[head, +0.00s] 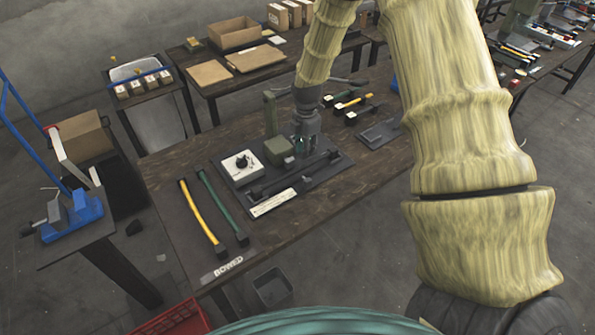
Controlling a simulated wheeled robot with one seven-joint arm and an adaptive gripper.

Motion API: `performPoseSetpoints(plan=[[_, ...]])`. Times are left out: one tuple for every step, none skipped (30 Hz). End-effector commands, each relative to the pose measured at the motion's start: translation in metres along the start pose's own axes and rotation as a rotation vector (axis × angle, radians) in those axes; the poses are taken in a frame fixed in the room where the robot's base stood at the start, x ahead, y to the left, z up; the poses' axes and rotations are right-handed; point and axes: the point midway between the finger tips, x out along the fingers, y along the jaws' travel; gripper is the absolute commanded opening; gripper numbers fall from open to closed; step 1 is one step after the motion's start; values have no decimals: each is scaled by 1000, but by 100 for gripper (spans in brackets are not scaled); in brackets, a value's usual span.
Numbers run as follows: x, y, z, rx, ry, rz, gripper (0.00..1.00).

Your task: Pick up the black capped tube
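A dark tube with black block-like end caps (298,175) lies slantwise along the front of the dark press plate (328,182) on the wooden table. My gripper (305,150) points down over the plate, just behind the tube's middle in the picture. Its fingertips are small and dark against the press parts, so I cannot tell whether they are open or touching anything. Other tubes with black ends, one yellow (200,215) and one green (222,203), lie on the mat marked BOWED at left.
A white box with a black knob (242,167) and a grey-green block (278,151) stand on the plate near my gripper. A green upright (270,113) rises behind. Several short tubes (352,103) lie farther back. The table's front right is bare.

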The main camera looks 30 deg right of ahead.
Motion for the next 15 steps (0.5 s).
performPoseSetpoints(plan=[[5, 0, 0, 0, 0, -1, 22], [8, 0, 0, 0, -1, -1, 22], [12, 0, 0, -1, -1, -1, 22], [16, 0, 0, -1, -1, -1, 22], [19, -1, 1, -1, -1, -2, 22], [22, -1, 1, -1, -1, -1, 22], [25, -1, 1, -1, -1, -1, 22], [27, -1, 1, 0, -1, 0, 22], [29, -1, 1, 0, 0, 0, 22], [30, -1, 2, 1, 0, 0, 22], [32, -1, 2, 1, 0, 0, 22], [33, -1, 2, 2, 0, 0, 22], [34, -2, 2, 2, 0, 0, 22], [34, -2, 2, 2, 0, 0, 22], [35, -2, 2, 2, 0, 0, 22]])
